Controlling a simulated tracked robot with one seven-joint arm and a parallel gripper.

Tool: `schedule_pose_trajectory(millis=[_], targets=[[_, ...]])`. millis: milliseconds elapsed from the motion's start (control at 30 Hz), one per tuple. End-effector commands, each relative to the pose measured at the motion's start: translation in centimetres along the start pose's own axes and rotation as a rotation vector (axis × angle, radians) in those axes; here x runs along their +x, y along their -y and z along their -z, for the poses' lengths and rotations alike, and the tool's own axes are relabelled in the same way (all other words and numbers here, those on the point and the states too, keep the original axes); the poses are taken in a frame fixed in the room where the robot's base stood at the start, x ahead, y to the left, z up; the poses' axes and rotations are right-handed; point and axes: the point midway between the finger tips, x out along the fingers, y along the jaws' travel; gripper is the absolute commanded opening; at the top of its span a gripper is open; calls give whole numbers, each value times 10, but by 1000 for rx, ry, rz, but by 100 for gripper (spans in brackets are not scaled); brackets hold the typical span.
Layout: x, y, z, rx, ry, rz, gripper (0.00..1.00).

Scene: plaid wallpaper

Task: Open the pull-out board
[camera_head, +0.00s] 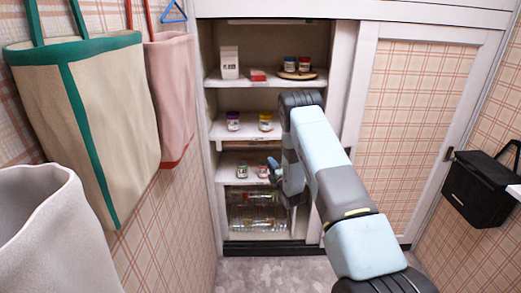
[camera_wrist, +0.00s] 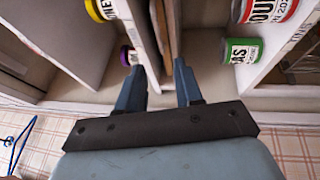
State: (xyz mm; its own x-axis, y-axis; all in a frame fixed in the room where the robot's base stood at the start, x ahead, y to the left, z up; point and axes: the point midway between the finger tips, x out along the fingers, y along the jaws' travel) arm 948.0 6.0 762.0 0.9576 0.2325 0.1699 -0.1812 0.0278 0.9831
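A recessed cabinet stands ahead with stacked shelf boards. The middle board (camera_head: 249,134) carries a purple-lidded jar (camera_head: 233,121) and a yellow-lidded jar (camera_head: 265,121). A lower board (camera_head: 240,182) carries two more jars. I cannot tell for certain which one is the pull-out board. My gripper (camera_head: 273,170) is in front of the cabinet, just below the middle board. In the wrist view its blue fingers (camera_wrist: 157,74) are apart, with a pale board edge and a brown strip (camera_wrist: 168,32) between them. Contact is not visible. My arm hides part of the shelves' right side.
The upper shelf (camera_head: 265,80) holds a carton and a round wooden tray. Bottles lie in the bottom compartment (camera_head: 258,215). A plaid sliding door (camera_head: 410,120) is at the right. Bags (camera_head: 95,120) hang at the left, and a black box (camera_head: 481,187) is at the right.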

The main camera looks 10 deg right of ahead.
Motion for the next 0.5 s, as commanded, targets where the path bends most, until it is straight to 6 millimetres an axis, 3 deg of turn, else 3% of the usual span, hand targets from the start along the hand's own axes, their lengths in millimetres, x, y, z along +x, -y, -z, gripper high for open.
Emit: schedule_pose_trajectory(millis=[167,500], targets=[[19,-1,0,0,0,-3,35],[78,0,-1,0,1,-1,35]])
